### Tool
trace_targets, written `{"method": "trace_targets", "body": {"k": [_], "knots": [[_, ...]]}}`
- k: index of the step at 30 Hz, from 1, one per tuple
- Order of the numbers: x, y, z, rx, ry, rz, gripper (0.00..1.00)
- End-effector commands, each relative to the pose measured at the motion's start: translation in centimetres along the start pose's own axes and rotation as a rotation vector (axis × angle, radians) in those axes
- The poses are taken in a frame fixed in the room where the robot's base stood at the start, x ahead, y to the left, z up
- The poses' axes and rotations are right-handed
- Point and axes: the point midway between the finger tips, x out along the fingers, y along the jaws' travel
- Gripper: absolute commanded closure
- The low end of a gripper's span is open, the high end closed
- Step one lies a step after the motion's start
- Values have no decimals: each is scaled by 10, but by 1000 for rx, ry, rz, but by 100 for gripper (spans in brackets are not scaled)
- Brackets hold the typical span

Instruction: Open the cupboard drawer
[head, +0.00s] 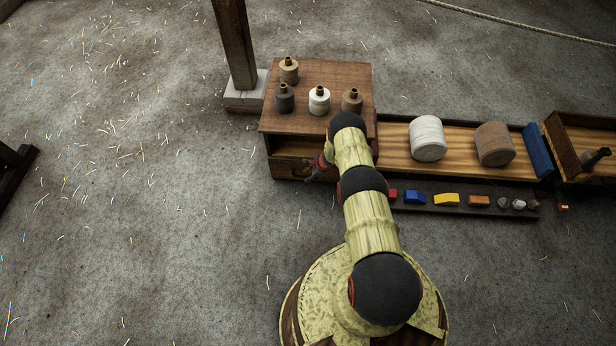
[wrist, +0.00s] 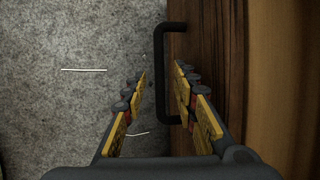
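The brown wooden cupboard (head: 318,76) stands on the floor at top centre in the head view. Its drawer (head: 288,167) is low on the near side, partly hidden by my arm; I cannot tell whether it is fully closed. In the wrist view, the drawer's wooden front (wrist: 205,40) is on the right, with a black bar handle (wrist: 160,60) along its edge. My gripper (wrist: 161,72) is open, its fingers on either side of the handle bar in the picture. Contact is not visible. In the head view, my gripper (head: 316,167) is at the drawer front, mostly hidden.
To the right are a long wooden tray (head: 395,150) with two large rolls and a dark rail (head: 430,208) with small coloured blocks. A wooden post (head: 234,45) stands to the left. The floor in front and left is clear.

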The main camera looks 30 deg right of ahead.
Motion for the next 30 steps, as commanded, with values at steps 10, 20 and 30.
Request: {"method": "trace_targets", "body": {"k": [10, 20, 30], "knots": [[-1, 0, 0, -1, 0, 0, 82], [-1, 0, 0, -1, 0, 0, 100], [0, 0, 0, -1, 0, 0, 100]]}}
